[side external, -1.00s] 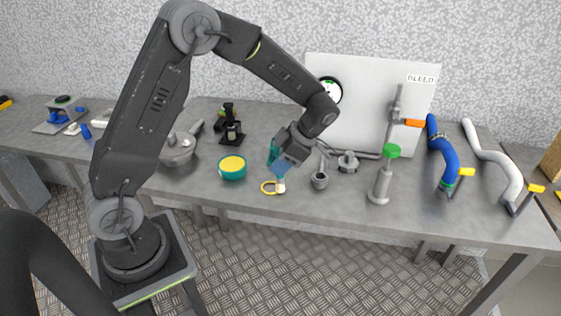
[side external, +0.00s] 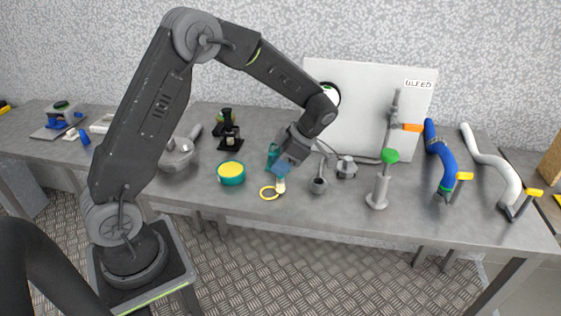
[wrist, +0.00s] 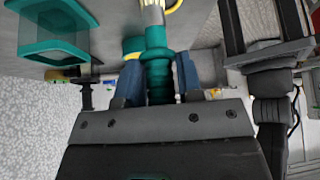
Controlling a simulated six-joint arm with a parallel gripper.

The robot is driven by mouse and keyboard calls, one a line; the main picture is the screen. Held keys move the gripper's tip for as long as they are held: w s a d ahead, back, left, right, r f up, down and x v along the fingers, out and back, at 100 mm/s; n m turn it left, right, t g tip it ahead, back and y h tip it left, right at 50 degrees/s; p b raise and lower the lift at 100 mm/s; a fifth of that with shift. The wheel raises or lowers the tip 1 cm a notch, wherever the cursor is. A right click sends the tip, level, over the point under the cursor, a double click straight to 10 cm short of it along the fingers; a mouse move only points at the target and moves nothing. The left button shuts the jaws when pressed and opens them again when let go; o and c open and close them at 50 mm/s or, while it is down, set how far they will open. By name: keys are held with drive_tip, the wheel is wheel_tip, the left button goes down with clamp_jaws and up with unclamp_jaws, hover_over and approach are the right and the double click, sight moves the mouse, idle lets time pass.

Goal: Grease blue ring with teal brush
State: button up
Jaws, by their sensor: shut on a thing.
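My gripper (side external: 284,170) is shut on the teal brush (wrist: 158,55), whose ribbed handle sits between the two blue fingers in the wrist view. The brush's pale bristle tip (side external: 280,187) points down at the bench in the side view. It is at the right edge of a thin yellow ring (side external: 268,193) lying flat; I cannot tell if they touch. The ring's edge also shows behind the brush in the wrist view (wrist: 172,6). I cannot make out a blue ring. A teal tub with yellow contents (side external: 231,173) stands left of the ring.
A teal holder (side external: 272,152) stands just behind my gripper. Grey metal fittings (side external: 318,184) and a stand with a green collar (side external: 379,190) are to the right. Blue (side external: 443,168) and white (side external: 490,155) hoses lie farther right. The bench front between tub and stand has clear patches.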

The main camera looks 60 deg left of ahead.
drive_tip(key=shift+f, duration=0.25)
drive_tip(key=shift+r, duration=0.1)
drive_tip(key=shift+r, duration=0.25)
drive_tip(key=shift+a, duration=0.1)
drive_tip(key=shift+w+a, duration=0.15)
drive_tip(key=shift+a, duration=0.65)
drive_tip(key=shift+f, duration=0.15)
